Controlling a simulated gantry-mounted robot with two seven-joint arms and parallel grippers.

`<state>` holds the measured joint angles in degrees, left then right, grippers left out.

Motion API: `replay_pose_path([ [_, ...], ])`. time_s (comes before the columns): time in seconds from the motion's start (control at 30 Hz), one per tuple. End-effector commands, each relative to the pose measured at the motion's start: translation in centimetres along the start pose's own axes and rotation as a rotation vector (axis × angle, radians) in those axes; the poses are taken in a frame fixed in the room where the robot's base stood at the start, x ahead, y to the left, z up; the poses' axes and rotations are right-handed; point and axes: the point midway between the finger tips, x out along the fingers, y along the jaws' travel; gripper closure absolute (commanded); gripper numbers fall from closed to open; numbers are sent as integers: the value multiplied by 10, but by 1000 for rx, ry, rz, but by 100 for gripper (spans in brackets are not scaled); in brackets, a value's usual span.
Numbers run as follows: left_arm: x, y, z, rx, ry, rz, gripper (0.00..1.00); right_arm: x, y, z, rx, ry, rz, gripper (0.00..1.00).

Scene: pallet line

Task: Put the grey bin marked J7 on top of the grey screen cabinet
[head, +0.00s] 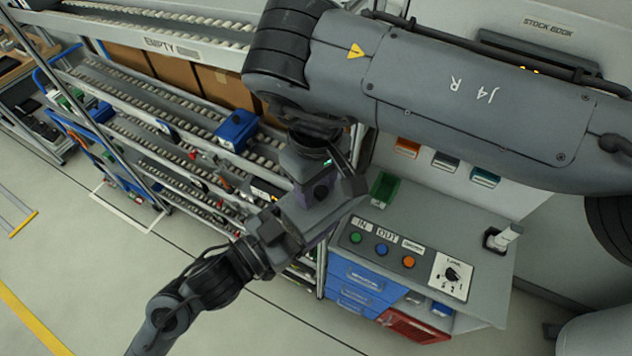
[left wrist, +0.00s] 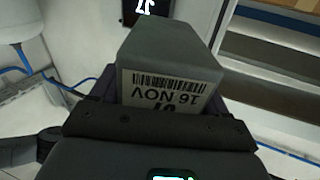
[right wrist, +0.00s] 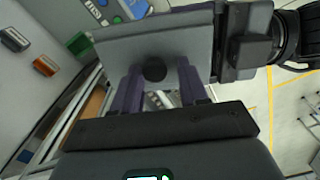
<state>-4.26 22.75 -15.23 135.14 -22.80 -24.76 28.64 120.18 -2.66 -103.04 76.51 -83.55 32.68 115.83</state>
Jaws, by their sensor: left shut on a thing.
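The grey bin (head: 342,208) is in the air in the middle of the head view. In the left wrist view the bin (left wrist: 170,55) shows a white label with a barcode and "16 NOV", upside down. My left gripper (head: 287,228) is shut on the bin. My right gripper (right wrist: 157,82) faces another side of the bin (right wrist: 110,50); its purple fingers stand apart, either side of a round dark spot. Whether they touch the bin is unclear. A dark screen (left wrist: 150,8) with white characters shows beyond the bin; I cannot tell if it belongs to the cabinet.
A grey counter (head: 480,313) with coloured buttons and a dial stands at right, over blue drawers (head: 357,277) and a red bin (head: 410,325). A roller rack (head: 150,100) holds a blue box (head: 236,130) at left. Open floor lies at lower left.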

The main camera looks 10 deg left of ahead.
Motion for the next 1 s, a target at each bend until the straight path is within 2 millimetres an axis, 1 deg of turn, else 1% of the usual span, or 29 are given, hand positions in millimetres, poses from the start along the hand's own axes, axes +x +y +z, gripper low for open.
replay_pose_path([
  [0.03, 0, 0, -3, 1, 6, 0, 83, 0, 0, 0, 0, 0, 1, 65],
  [0.2, 0, 0, -3, 1, 6, -1, 83, 0, 0, 0, 0, 0, 0, 91],
  [0.27, 0, 0, -3, 1, 6, -1, 83, 0, 0, 0, 0, 0, 0, 100],
  [0.6, 0, 0, -3, 1, 7, -1, 83, 0, -1, 0, -2, -1, -1, 100],
  [0.63, 0, 0, -3, 1, 7, -1, 83, 0, -1, 0, -2, -1, -1, 75],
  [0.8, 0, 0, -3, 1, 7, -1, 83, 0, -1, 0, -2, -1, -1, 49],
  [0.83, 0, 0, -3, 1, 7, -1, 83, 0, -1, 0, -2, -1, -1, 45],
  [1.0, 0, 0, -3, 1, 7, -1, 83, 0, -1, 0, -2, -1, -1, 45],
])
